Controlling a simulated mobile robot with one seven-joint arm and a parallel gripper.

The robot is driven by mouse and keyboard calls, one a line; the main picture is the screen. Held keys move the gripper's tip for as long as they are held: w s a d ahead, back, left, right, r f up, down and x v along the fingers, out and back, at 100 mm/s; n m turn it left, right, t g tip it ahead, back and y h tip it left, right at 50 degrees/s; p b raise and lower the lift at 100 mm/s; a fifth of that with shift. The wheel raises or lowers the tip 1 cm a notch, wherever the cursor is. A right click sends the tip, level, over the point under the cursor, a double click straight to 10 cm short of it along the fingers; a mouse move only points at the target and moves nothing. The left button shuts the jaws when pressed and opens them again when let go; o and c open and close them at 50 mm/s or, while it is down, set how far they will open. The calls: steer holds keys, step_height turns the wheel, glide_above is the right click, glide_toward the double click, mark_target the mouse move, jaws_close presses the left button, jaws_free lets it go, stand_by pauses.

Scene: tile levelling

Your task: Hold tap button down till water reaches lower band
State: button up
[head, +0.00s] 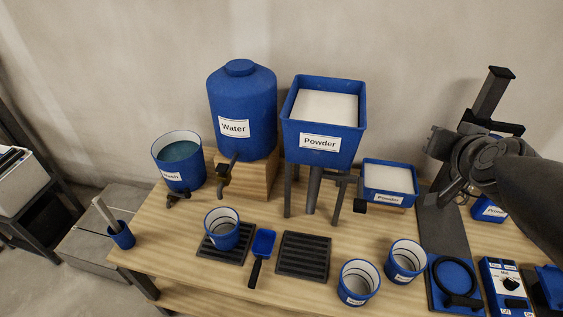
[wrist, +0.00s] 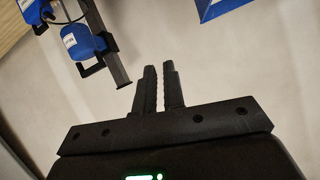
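The blue tank labelled Water (head: 241,105) stands on a wooden block at the back of the bench. Its dark tap (head: 224,178) sticks out at the front; a separate button cannot be made out. A blue cup (head: 222,236) stands upright on a black slatted mat (head: 211,252) in front of the tap. Dark bands show on its pale inner wall; I see no clear water in it. My gripper (wrist: 160,70) points at the pale wall in the wrist view, its fingers slightly apart with nothing between them. In the head view my arm is at the far right, away from the tap.
A blue bucket of water (head: 170,174) stands left of the tap. The Powder hopper (head: 320,145) and a Powder tray (head: 389,198) stand to the right. A blue scoop (head: 262,245), an empty slatted mat (head: 303,256) and two cups (head: 359,282) (head: 406,261) occupy the front.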

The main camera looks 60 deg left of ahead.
mark_target(223, 170)
steer(key=s+a, duration=0.1)
steer(key=a, duration=0.4)
steer(key=s+a+f+y, duration=0.1)
steer(key=s+a, duration=0.1)
steer(key=a, duration=0.3)
steer(key=s+a+n+y, duration=0.1)
steer(key=a, duration=0.4)
steer(key=shift+s+a+f, duration=0.3)
steer(key=shift+s+a, duration=0.05)
jaws_close()
steer(key=s+a+f, duration=0.4)
steer(key=s+a, duration=0.5)
steer(key=a, duration=0.3)
steer(key=s+a+f, duration=0.2)
steer(key=s+f, duration=0.2)
steer(key=s, duration=0.4)
steer(key=s+a+f+t, duration=0.1)
steer(key=s+a+f, duration=0.2)
steer(key=s+f, duration=0.2)
steer(key=s+a+f+n+t, duration=0.1)
steer(key=s+f, duration=0.3)
steer(key=s, duration=0.7)
steer(key=shift+a+f, duration=0.2)
steer(key=shift+a, duration=0.6)
